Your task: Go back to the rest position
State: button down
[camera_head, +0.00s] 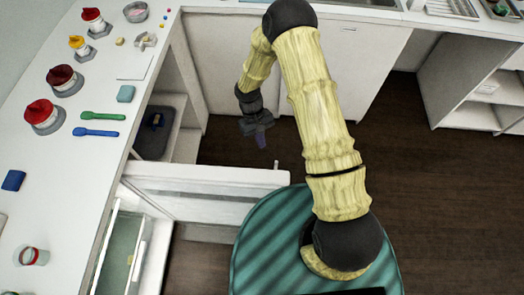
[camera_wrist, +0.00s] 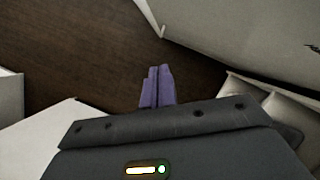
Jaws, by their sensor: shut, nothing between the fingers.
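My gripper (camera_head: 261,138) hangs over the dark floor in the head view, in front of the white cabinet fronts and to the right of the open cupboard. Its purple fingers are together with nothing between them; they also show in the wrist view (camera_wrist: 157,86). My yellow arm reaches up from the teal base, bends at the top and drops to the gripper. The gripper is apart from the cupboard and the open door below it in the picture.
An open white door or drawer front (camera_head: 205,181) juts out at lower left. A dark bin (camera_head: 160,140) stands inside the open cupboard. The white counter (camera_head: 105,145) at left holds red-lidded jars (camera_head: 43,114), a green spoon (camera_head: 102,116) and a blue spoon (camera_head: 95,132). Floor (camera_head: 450,190) at right is clear.

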jog(key=shift+d+v, duration=0.2)
jog(key=shift+v, duration=1)
jog(key=shift+w+r, duration=0.15)
jog(key=s+d+r+m+t+y, duration=0.15)
jog(key=d+r, duration=0.25)
jog(key=r, duration=0.4)
jog(key=d+r+m+t, duration=0.15)
jog(key=d+r, duration=0.25)
jog(key=r, duration=0.4)
jog(key=s+d+r+m+t, duration=0.2)
jog(key=s+d+r, duration=0.3)
jog(key=s+r, duration=0.3)
jog(key=shift+s+d+r+t, duration=0.2)
jog(key=shift+s+r+t, duration=0.25)
jog(key=shift+t, duration=0.35)
jog(key=shift+w+a+y, duration=0.15)
jog(key=shift+w+y, duration=0.05)
jog(key=shift+y, duration=0.05)
